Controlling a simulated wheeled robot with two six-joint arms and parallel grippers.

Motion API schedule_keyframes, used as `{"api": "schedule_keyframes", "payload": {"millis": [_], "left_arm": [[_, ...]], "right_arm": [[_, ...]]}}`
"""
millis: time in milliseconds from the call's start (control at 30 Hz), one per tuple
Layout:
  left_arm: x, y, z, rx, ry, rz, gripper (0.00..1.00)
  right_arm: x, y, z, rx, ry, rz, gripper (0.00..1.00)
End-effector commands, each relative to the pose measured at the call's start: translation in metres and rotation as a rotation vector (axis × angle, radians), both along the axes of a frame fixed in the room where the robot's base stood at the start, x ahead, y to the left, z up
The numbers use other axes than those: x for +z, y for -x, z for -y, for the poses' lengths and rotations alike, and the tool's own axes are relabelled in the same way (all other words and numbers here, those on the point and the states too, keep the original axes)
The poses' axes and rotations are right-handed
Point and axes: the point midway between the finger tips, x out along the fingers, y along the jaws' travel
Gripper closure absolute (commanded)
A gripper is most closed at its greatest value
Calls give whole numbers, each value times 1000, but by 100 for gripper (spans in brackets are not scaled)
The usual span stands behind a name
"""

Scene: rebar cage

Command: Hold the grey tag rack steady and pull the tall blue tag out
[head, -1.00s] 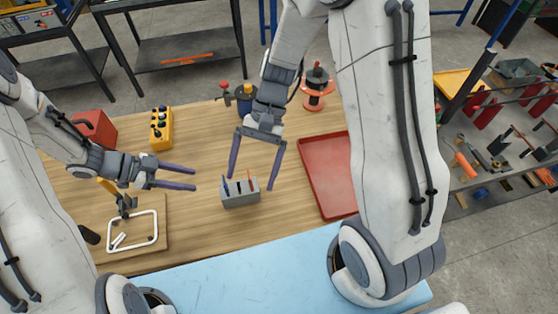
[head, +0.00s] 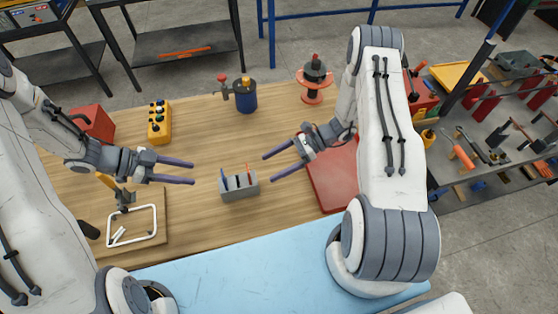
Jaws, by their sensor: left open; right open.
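The grey tag rack (head: 240,191) stands upright on the wooden table in the middle of the head view. It holds a blue tag (head: 223,180) at its left end, an orange-red tag (head: 248,170) toward its right end, and dark tags or slots between. My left gripper (head: 194,173) is open and empty, left of the rack with its fingers pointing right. My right gripper (head: 268,168) is open and empty, right of the rack with its fingers pointing left. Neither gripper appears to touch the rack.
A red tray (head: 333,180) lies right of the rack, partly behind my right arm. A white frame on a board (head: 133,228) lies at the left. A yellow button box (head: 159,125), a blue container (head: 246,98) and an orange-red spool stand (head: 314,84) stand toward the back.

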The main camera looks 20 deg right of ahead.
Motion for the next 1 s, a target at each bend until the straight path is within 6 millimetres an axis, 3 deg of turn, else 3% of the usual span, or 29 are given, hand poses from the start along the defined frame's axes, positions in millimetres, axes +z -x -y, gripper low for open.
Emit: {"api": "schedule_keyframes", "payload": {"millis": [400,600,867,900,1000], "left_arm": [[0,0,0,0,0,0,50],[0,0,0,0,0,0,50],[0,0,0,0,0,0,50],[0,0,0,0,0,0,50],[0,0,0,0,0,0,50]], "right_arm": [[-27,5,-66,7,2,-2,0],[-32,6,-79,5,2,-1,0],[-32,6,-80,4,2,0,0],[-32,6,-80,4,2,0,4],[-32,6,-80,4,2,0,42]]}}
